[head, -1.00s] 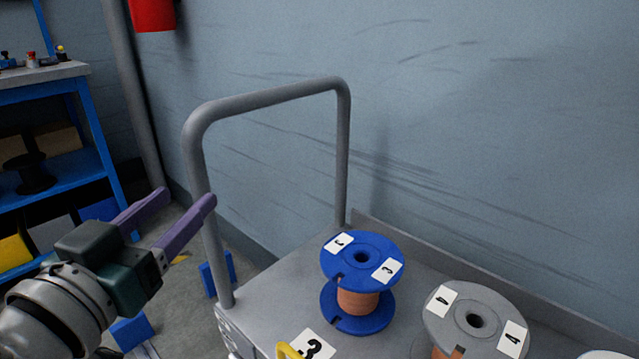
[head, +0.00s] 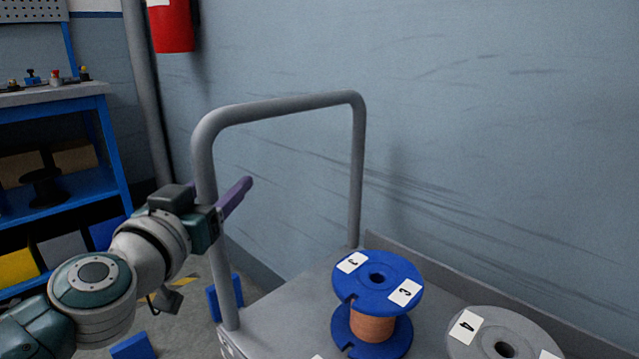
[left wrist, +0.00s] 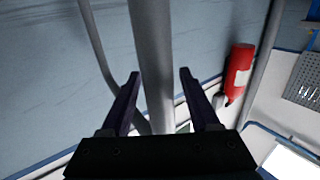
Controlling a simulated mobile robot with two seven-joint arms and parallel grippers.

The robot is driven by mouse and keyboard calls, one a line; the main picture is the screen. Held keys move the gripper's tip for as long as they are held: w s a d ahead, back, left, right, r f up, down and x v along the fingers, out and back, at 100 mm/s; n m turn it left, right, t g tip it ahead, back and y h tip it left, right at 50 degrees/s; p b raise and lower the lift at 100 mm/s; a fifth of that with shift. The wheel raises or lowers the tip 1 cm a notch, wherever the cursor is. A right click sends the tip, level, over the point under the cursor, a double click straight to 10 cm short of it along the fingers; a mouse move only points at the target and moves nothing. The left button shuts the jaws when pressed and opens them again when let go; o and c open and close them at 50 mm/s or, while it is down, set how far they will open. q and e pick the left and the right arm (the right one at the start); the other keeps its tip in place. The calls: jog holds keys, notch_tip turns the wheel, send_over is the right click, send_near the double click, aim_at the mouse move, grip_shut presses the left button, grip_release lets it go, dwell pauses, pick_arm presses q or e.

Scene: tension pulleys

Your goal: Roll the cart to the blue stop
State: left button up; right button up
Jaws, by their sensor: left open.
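The grey cart (head: 290,303) stands along the wall, with a tubular push handle (head: 280,108) at its near-left end. My left gripper (head: 226,186) is at the handle's left upright. It is open. In the left wrist view the upright (left wrist: 153,70) runs between the two purple fingers of the gripper (left wrist: 160,74), which stand apart on either side. In the head view one finger is partly hidden by the post. Two blue blocks lie on the floor: one (head: 214,303) behind the upright, another (head: 133,347) nearer. My right gripper is not in view.
The cart carries a blue spool (head: 378,280) with copper wire and a grey spool (head: 480,320), cut off below. A blue workbench (head: 70,190) stands at left. A red cylinder (head: 172,28) hangs on the wall beside a grey pipe (head: 145,90).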

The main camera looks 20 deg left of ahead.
pick_arm(q)
grip_shut()
dwell(0.5)
dwell(0.9)
